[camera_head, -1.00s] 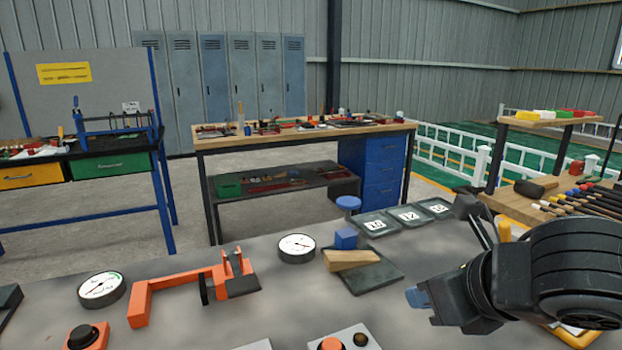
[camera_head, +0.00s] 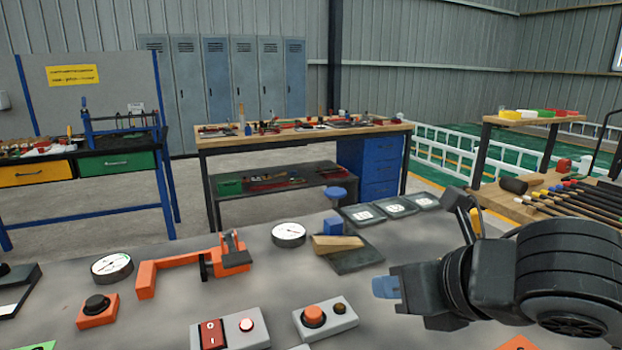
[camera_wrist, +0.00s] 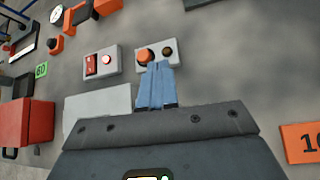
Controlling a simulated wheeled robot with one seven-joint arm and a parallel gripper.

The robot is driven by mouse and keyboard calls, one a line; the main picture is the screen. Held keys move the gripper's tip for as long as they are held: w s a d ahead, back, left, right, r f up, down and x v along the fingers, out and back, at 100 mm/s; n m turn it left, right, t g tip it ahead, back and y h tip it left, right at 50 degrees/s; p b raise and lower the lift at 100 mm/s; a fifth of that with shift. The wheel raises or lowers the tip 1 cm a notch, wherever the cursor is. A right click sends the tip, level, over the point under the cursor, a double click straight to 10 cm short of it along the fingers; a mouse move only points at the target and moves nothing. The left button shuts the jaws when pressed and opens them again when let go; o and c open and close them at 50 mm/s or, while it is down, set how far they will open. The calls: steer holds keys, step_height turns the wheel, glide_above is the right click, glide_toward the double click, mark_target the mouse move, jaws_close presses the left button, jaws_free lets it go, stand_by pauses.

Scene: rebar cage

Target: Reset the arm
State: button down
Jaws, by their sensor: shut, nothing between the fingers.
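My arm comes in from the right of the head view. My gripper (camera_head: 384,287) has blue fingertips pointing left, above the grey table (camera_head: 270,275). In the wrist view my gripper (camera_wrist: 156,86) shows its two blue fingers pressed together with nothing between them. The fingertips overlap the lower edge of a grey box with an orange button (camera_wrist: 146,55) in that view. I cannot tell the exact height of the fingers over the table.
The table holds an orange clamp (camera_head: 172,265), gauges (camera_head: 289,233), a wooden block (camera_head: 338,243), a blue block (camera_head: 333,226), a red switch box (camera_head: 229,331), an orange-button box (camera_head: 325,318) and dark numbered plates (camera_head: 395,206). A workbench (camera_head: 300,133) stands behind.

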steer(key=s+a+r+m+t+y, duration=0.3)
steer(key=a+r+m+t+y, duration=0.45)
steer(key=a+r+m, duration=0.55)
steer(key=s+d+f+m+h, duration=0.4)
steer(key=f+m, duration=0.2)
steer(key=m, duration=0.2)
steer(key=s+d+f+m+t+h, duration=0.1)
steer(key=s+d+f+m+h, duration=0.3)
steer(key=m, duration=0.4)
steer(key=s+d+f+m+t+h, duration=0.1)
steer(key=s+d+f+m+h, duration=0.3)
steer(key=f+m, duration=0.4)
steer(key=shift+s+d, duration=0.85)
steer(key=shift+s, duration=0.25)
steer(key=s+d+f+m+g, duration=0.1)
steer(key=s+d+f, duration=0.2)
steer(key=s, duration=0.7)
steer(key=s+d+f+m+g+h, duration=0.1)
steer(key=s+d+f+g, duration=0.1)
steer(key=s+d+f, duration=0.2)
steer(key=s+d, duration=0.3)
steer(key=s, duration=0.4)
steer(key=shift+s+d+f, duration=0.15)
steer(key=shift+s+f, duration=0.05)
